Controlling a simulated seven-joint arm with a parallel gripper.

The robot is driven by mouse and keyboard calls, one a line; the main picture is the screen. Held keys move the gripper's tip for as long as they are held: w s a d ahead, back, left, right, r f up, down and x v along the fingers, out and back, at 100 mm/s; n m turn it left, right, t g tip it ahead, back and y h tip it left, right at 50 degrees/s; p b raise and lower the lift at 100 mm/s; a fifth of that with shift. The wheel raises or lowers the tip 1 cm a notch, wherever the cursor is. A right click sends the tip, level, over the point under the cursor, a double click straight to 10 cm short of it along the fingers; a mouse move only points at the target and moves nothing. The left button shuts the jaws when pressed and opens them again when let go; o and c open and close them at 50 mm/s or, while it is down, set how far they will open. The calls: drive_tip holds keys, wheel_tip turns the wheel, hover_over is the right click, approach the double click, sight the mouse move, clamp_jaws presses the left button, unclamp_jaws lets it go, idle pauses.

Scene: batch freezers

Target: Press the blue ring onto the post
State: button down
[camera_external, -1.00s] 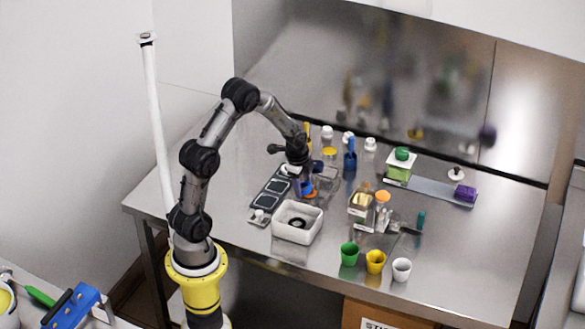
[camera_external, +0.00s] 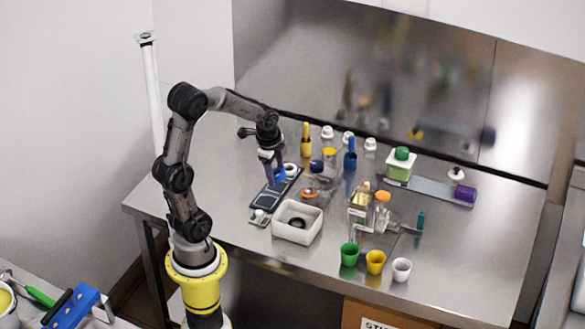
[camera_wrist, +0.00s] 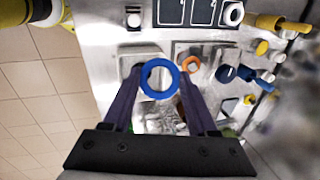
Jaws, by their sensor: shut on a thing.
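My gripper (camera_external: 276,178) is shut on the blue ring (camera_external: 279,174) and holds it above the dark panelled tray. In the wrist view the blue ring (camera_wrist: 160,78) sits between my two fingertips (camera_wrist: 160,82), its hole facing the camera. I cannot tell for sure whether this piece is the post. The ring is apart from it.
The panelled tray (camera_external: 272,197) has a white ring (camera_external: 291,169) at its far end. An orange ring (camera_external: 308,193) lies to the right. A white box (camera_external: 281,233) holds a dark ring. Bottles and cups stand further right. The table's left part is clear.

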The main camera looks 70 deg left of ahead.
drive_tip(key=shift+w+a+r+m+g+y, duration=0.15)
drive_tip(key=shift+a+r+m+g+y, duration=0.05)
drive_tip(key=shift+a+r+m+g, duration=0.35)
drive_tip(key=shift+w+a+r+m+g+y, duration=0.1)
drive_tip(key=shift+a+r+m+g+y, duration=0.1)
drive_tip(key=shift+a+r+m+g, duration=0.35)
drive_tip(key=w+a+f+m, duration=0.1)
drive_tip(key=w+a+m, duration=0.15)
drive_tip(key=w, duration=0.25)
drive_tip(key=m+y, duration=0.2)
hover_over(309, 190)
wheel_tip(309, 190, down, 7)
drive_tip(key=shift+w+a+r, duration=0.1)
drive_tip(key=shift+f+g+y, duration=0.25)
drive_tip(key=shift+g+y, duration=0.05)
drive_tip(key=shift+f, duration=2.4)
